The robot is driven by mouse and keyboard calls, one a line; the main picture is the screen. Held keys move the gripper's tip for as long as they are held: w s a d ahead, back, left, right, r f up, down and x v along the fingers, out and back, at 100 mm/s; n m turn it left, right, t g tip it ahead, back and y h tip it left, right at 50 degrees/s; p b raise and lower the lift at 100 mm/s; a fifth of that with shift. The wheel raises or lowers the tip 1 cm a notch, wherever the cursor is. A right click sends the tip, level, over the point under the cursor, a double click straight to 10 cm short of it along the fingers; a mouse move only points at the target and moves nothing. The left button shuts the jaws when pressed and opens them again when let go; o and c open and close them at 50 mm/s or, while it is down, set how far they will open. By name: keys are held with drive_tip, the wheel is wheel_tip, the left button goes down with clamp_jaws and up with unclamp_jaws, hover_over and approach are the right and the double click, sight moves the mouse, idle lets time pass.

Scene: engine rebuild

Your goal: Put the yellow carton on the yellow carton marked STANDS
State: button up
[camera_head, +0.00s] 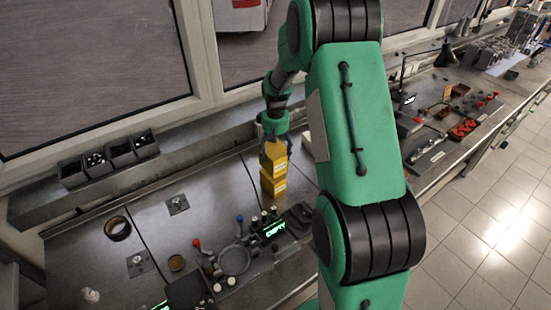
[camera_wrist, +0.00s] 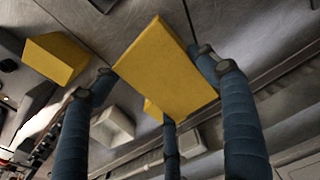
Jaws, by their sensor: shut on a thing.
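In the head view my gripper (camera_head: 274,133) is at the top of a column of yellow cartons, shut on the uppermost yellow carton (camera_head: 274,151). Below it are a middle yellow carton (camera_head: 272,168) and a bottom one (camera_head: 273,187) on the bench. I cannot tell whether the held carton touches the one below. In the wrist view the held carton (camera_wrist: 168,70) sits among my blue fingers (camera_wrist: 165,95). Another yellow carton (camera_wrist: 55,58) shows at upper left, apart from it in the picture. The STANDS marking is too small to read.
The metal bench (camera_head: 215,185) has bare room left of the cartons. A green-lit EMPTY display (camera_head: 275,228) and red and blue knobs stand in front. Dark bins (camera_head: 108,157) line the window ledge at left. A white box (camera_wrist: 112,127) shows in the wrist view.

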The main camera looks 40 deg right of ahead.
drive_tip(key=shift+f, duration=1.7)
drive_tip(key=shift+f, duration=0.15)
drive_tip(key=o, duration=1.4)
wheel_tip(320, 180, up, 12)
drive_tip(key=shift+r, duration=0.1)
drive_tip(key=shift+r, duration=0.1)
